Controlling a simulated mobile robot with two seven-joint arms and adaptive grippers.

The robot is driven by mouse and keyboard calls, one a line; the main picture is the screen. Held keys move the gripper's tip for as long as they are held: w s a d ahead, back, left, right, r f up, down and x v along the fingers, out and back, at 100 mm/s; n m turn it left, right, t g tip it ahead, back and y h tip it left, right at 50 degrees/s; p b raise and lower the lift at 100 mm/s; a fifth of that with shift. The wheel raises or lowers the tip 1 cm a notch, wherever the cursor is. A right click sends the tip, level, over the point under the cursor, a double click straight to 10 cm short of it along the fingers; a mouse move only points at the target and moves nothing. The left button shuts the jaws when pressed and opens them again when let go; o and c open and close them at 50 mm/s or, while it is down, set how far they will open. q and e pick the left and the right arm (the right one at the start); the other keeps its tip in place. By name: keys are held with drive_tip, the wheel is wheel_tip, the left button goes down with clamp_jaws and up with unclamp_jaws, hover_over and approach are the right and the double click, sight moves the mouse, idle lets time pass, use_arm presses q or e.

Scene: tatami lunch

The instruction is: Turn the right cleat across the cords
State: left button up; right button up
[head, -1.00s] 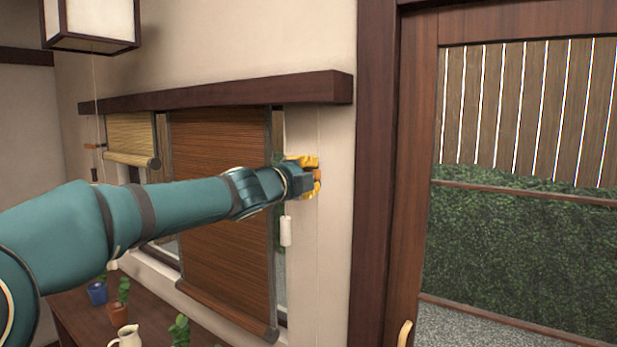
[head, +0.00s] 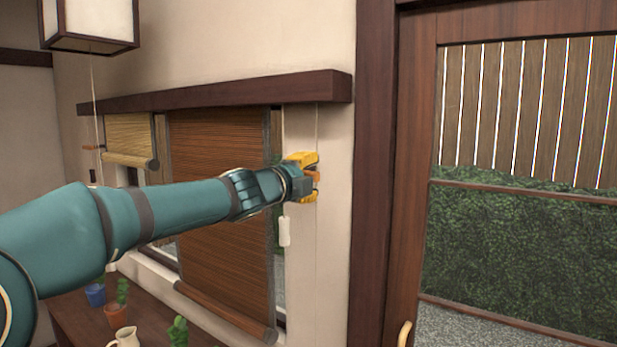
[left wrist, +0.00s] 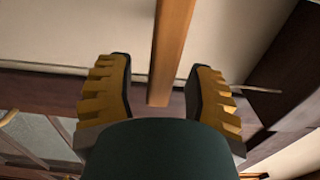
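The right cleat (head: 314,178) is a small orange-brown wooden bar on the wall right of the large brown blind. In the left wrist view it is a long wooden bar (left wrist: 171,45) lying between my fingertips. My left gripper (head: 306,177) is at the cleat, with its yellow fingers on either side of it. In the left wrist view the gripper (left wrist: 158,88) is open, with a gap on each side of the bar. A thin pale cord (head: 317,125) runs down the wall above the cleat, and a white cord pull (head: 284,231) hangs below. The gripper hides the cords at the cleat.
The brown blind (head: 220,240) hangs left of the cleat, and a dark wooden post (head: 372,170) stands to its right. A lantern (head: 90,22) hangs at the upper left. Potted plants (head: 117,313) and a cream jug (head: 126,337) stand on the table below my arm.

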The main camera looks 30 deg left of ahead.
use_arm(q)
drive_tip(key=shift+s, duration=0.15)
drive_tip(key=s+a, duration=0.1)
drive_tip(key=s, duration=1)
drive_tip(key=shift+s, duration=0.4)
